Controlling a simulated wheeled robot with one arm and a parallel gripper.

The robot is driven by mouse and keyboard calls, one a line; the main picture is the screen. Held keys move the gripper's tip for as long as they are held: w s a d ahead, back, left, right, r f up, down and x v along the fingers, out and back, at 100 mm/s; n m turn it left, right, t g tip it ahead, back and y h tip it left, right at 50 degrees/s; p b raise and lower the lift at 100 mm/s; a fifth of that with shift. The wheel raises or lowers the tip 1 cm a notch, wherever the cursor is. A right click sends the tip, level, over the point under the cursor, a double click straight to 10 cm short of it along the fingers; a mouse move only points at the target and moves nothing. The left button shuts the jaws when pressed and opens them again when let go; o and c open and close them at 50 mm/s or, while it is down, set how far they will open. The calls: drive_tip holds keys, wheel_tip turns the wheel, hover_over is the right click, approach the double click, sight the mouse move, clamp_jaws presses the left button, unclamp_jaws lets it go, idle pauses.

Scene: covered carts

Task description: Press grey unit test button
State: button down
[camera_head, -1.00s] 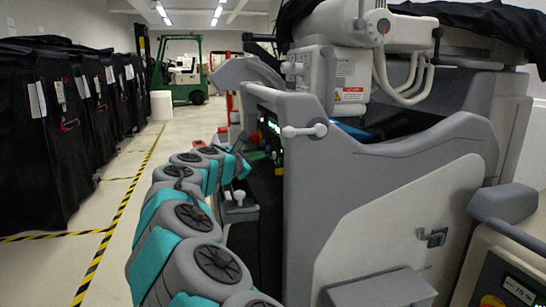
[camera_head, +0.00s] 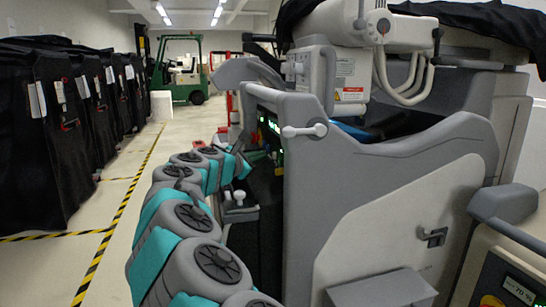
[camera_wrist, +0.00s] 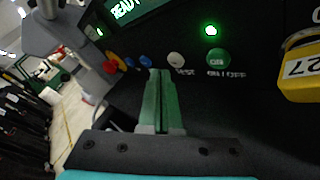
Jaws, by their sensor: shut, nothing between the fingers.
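The grey unit's dark control panel fills the upper part of the wrist view. Its pale grey test button (camera_wrist: 176,59) sits above the label "TEST", left of a green ON/OFF button (camera_wrist: 218,57). My gripper (camera_wrist: 162,73) is shut and empty, its green fingertips together just below and left of the test button. Whether the tips touch the panel I cannot tell. In the head view, the large grey unit (camera_head: 390,150) stands at the right, and my arm reaches to its panel side, where the gripper is mostly hidden.
A yellow tag marked 27 (camera_wrist: 300,70) is at the right. A lit READY display (camera_wrist: 125,10) is above. Black covered carts (camera_head: 60,130) and a green forklift (camera_head: 185,75) stand at left and back.

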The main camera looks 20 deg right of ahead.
drive_tip(key=shift+d+r, duration=0.1)
drive_tip(key=shift+d, duration=0.05)
drive_tip(key=shift+d+p, duration=0.15)
drive_tip(key=shift+p, duration=0.2)
drive_tip(key=shift+d, duration=0.1)
drive_tip(key=shift+d, duration=0.5)
idle(0.5)
drive_tip(key=shift+a, duration=0.1)
drive_tip(key=shift+a+p, duration=0.6)
drive_tip(key=shift+a, duration=0.2)
drive_tip(key=shift+a, duration=0.1)
drive_tip(key=a+p, duration=0.1)
drive_tip(key=a, duration=0.3)
drive_tip(key=shift+a+p, duration=0.3)
drive_tip(key=shift+a, duration=0.1)
